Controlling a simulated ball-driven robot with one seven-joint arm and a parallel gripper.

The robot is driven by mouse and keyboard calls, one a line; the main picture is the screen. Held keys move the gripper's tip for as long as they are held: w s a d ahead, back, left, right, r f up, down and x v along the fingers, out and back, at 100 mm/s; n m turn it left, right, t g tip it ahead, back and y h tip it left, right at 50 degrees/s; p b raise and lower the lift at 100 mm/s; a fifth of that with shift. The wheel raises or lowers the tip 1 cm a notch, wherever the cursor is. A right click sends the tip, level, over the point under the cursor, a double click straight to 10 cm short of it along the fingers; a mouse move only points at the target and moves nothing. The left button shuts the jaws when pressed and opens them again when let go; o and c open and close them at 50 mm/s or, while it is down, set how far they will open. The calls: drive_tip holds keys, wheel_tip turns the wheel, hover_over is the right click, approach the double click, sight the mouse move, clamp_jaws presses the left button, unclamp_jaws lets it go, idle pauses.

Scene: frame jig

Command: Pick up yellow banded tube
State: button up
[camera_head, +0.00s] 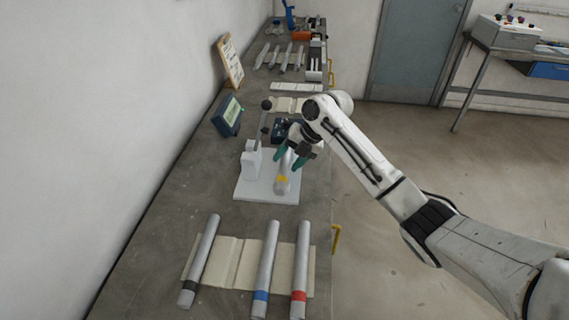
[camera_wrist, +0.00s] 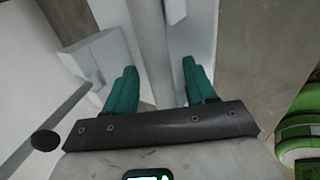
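The yellow banded tube (camera_head: 282,180) is a grey tube with a yellow band near its front end. It is at the white jig plate (camera_head: 255,191) on the bench, and its far part is hidden by my gripper. My gripper (camera_head: 291,160) is over the tube, with teal fingers on either side of it. In the wrist view, the tube (camera_wrist: 152,50) runs between the two fingertips (camera_wrist: 160,72), with a narrow gap on each side. My gripper is open and does not appear to hold the tube.
A white block (camera_head: 250,161) and a black-knobbed lever (camera_head: 264,125) stand close left of my gripper. Tubes with black (camera_head: 201,258), blue (camera_head: 267,262) and red (camera_head: 301,262) bands lie on a cream rack in front. A green-screen display (camera_head: 229,115) stands by the wall.

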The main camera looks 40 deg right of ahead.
clamp_jaws()
idle(0.3)
drive_tip(key=shift+r, duration=0.1)
